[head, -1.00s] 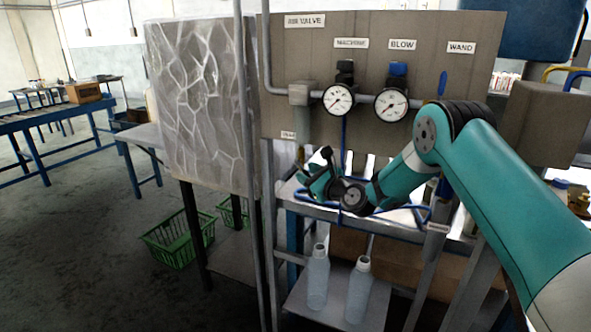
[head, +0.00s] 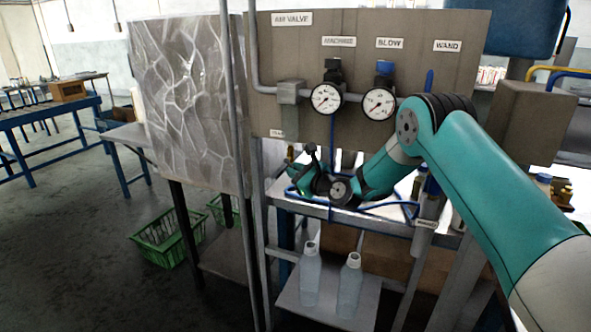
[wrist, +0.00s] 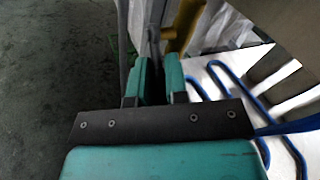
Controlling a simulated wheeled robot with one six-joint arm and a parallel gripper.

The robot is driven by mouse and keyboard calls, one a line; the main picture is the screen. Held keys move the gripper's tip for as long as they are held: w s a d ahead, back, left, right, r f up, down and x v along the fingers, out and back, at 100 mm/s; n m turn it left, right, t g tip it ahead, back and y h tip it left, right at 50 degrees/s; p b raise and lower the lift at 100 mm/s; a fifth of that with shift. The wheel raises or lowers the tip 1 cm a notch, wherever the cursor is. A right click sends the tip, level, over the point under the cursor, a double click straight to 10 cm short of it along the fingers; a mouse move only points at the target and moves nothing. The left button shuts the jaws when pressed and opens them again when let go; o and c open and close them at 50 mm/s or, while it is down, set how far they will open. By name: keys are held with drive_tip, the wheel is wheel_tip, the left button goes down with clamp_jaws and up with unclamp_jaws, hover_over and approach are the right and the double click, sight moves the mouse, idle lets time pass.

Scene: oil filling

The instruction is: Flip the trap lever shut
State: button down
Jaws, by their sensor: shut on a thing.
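My gripper (wrist: 157,82) is at the trap, below the grey filter body (head: 290,115) on the left of the air panel. In the wrist view its two teal fingers stand a small gap apart. A thin grey piece, which looks like the trap lever (wrist: 155,42), runs between them, and they are shut on it. A yellow brass-coloured part (wrist: 184,22) shows just beyond the right finger. In the head view my wrist hides the fingertips and most of the lever. The lever's exact angle cannot be told.
The air panel (head: 400,60) carries two gauges, above a pale shelf with blue hose (wrist: 228,100). A veined grey sheet (head: 185,100) and a thin upright pole (head: 229,150) stand close on the left. Two clear bottles (head: 310,275) stand on a lower shelf. Open floor lies left.

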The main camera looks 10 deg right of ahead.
drive_tip(key=g+p, duration=0.1)
drive_tip(key=p, duration=0.1)
drive_tip(key=r+h+p, duration=0.1)
drive_tip(key=p, duration=0.1)
drive_tip(key=shift+s+d+r+n+g, duration=0.15)
drive_tip(key=shift+s+d+n+g, duration=0.05)
drive_tip(key=shift+n+g, duration=0.2)
drive_tip(key=shift+s+d+r+n+g+h+p, duration=0.1)
drive_tip(key=shift+r+n+g+h+p, duration=0.3)
drive_tip(key=shift+p, duration=0.85)
drive_tip(key=shift+s+d+g+h+p, duration=0.1)
drive_tip(key=shift+d+g+h+p, duration=0.05)
drive_tip(key=shift+g+h+p, duration=0.8)
drive_tip(key=shift+d+r+n+g+h+p, duration=0.2)
drive_tip(key=shift+n+g+h+p, duration=0.5)
drive_tip(key=shift+g, duration=0.25)
drive_tip(key=c, duration=1.1)
unclamp_jaws()
drive_tip(key=shift+a+r, duration=0.1)
drive_tip(key=shift+c, duration=0.2)
drive_tip(key=shift+s+r, duration=0.1)
drive_tip(key=shift+r, duration=0.05)
